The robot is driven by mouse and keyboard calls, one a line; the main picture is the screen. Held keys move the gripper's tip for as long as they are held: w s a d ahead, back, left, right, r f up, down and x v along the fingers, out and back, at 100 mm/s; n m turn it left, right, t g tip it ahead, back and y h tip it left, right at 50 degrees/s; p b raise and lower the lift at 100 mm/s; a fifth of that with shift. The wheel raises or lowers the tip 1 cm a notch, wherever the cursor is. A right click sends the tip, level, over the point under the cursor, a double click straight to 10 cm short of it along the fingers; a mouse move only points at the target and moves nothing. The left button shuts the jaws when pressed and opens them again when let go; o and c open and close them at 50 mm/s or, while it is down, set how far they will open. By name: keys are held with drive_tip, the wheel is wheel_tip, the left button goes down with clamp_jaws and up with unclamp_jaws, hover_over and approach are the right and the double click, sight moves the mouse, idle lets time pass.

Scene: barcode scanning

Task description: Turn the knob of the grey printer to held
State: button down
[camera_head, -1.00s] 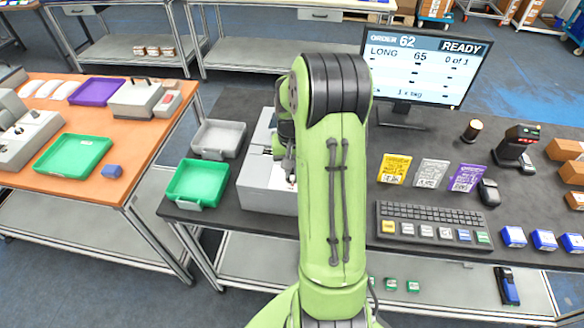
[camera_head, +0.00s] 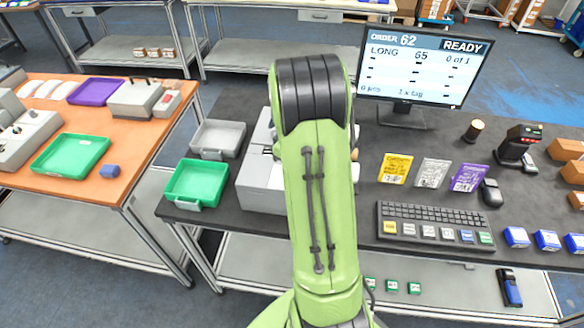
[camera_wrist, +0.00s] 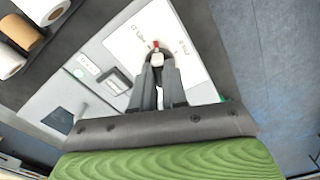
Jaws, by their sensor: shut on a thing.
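The grey printer (camera_head: 258,190) stands on the dark table in the head view, its right side hidden by my green arm. In the wrist view its light grey top (camera_wrist: 62,92) shows, with a white label plate (camera_wrist: 125,42) bearing small lettering I cannot read surely. The knob (camera_wrist: 156,57), whitish with a red mark at its far end, sits on that plate. My gripper (camera_wrist: 158,63) is shut on the knob, one dark finger on each side. The red mark points up and slightly left in the wrist view. In the head view my gripper is hidden behind the arm.
A green tray (camera_head: 196,184) and a grey tray (camera_head: 217,139) lie left of the printer. A monitor (camera_head: 421,67) stands behind, and a keyboard (camera_head: 435,226) lies to the right. Several rolls (camera_wrist: 22,33) show at the upper left of the wrist view.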

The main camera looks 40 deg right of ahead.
drive_tip(key=shift+w+n+b, duration=0.1)
drive_tip(key=shift+n+b, duration=0.2)
drive_tip(key=shift+n, duration=2)
drive_tip(key=c, duration=1.2)
unclamp_jaws()
drive_tip(key=shift+o, duration=0.2)
wheel_tip(320, 180, up, 16)
drive_tip(key=p, duration=0.2)
drive_tip(key=shift+f, duration=0.1)
